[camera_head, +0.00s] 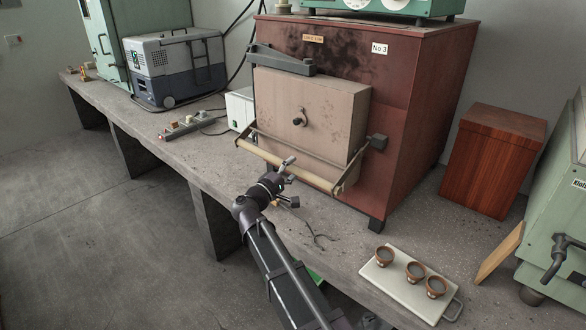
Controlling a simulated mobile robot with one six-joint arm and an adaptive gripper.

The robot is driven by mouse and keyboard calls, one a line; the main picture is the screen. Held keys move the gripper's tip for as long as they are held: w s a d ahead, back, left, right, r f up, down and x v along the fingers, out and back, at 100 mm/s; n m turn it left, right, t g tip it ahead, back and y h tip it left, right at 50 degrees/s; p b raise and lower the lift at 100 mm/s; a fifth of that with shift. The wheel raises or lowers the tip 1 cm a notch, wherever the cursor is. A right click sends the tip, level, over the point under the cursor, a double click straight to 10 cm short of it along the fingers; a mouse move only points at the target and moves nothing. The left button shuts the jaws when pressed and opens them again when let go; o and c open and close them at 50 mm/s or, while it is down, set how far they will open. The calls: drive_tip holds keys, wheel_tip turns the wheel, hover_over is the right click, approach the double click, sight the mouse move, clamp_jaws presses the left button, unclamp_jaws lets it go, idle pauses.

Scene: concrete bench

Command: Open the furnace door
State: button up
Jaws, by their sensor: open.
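The furnace (420,105) is a large red-brown cabinet on the bench, marked "No 3". Its thick pale door (330,110) stands upright against the front face, with a small dark knob-like fitting in the middle. A pale bar handle (262,155) on side arms runs across in front of the door's lower edge. My gripper (288,181) is open, its fingers spread close to the bar's middle on the near side. The picture does not show clearly whether a finger touches the bar. The furnace chamber is hidden behind the door.
A tray (406,298) with three small brown cups lies at the bench's front right, and tongs (320,236) lie nearer the gripper. A wooden box (492,160) and green machine (560,220) stand right. A power strip (187,127) and grey-blue case (175,68) stand left.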

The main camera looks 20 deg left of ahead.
clamp_jaws()
idle(0.3)
